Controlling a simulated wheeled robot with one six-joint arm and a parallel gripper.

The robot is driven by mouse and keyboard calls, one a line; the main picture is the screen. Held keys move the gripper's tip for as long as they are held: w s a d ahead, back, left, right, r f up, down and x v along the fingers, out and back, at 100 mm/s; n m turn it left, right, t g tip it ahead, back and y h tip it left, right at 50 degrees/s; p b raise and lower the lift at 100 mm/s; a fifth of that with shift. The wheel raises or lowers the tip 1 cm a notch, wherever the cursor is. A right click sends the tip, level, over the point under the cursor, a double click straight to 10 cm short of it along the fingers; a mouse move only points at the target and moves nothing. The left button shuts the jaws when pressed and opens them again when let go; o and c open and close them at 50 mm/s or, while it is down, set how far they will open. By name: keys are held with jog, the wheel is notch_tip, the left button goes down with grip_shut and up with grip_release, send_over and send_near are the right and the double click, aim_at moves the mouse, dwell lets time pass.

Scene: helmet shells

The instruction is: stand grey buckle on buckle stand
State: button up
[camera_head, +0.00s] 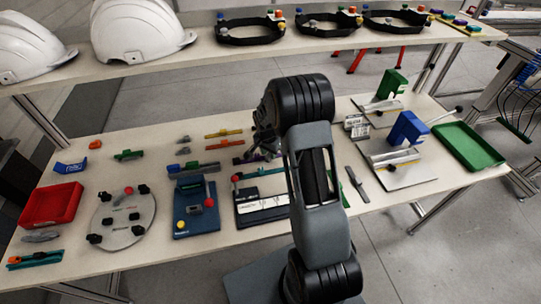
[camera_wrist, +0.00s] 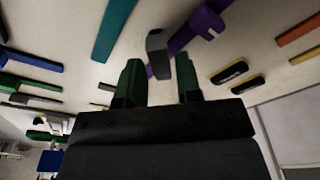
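A small grey piece (camera_wrist: 157,55), which looks like the grey buckle, lies on the table beside a purple strip in the wrist view. My gripper (camera_wrist: 159,82) has its two green fingertips apart, one on each side of the near end of the grey piece, with gaps visible. In the head view my gripper is over the table's middle, largely hidden by my arm, and I cannot make out the grey piece there. I cannot tell for sure which thing is the buckle stand; a small blue holder (camera_head: 70,166) stands at the table's left.
A red tray (camera_head: 52,204), a round plate (camera_head: 122,218) and a blue fixture (camera_head: 196,207) fill the left. Coloured strips (camera_head: 224,133) lie near my gripper. Blue and green presses (camera_head: 408,130) and a green tray (camera_head: 468,146) stand right. A shelf with helmets (camera_head: 138,30) overhangs the back.

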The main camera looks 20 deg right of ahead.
jog(key=shift+w+d+f, duration=0.1)
jog(key=shift+f, duration=0.85)
jog(key=shift+c, duration=0.4)
grip_shut()
jog(key=shift+r, duration=0.15)
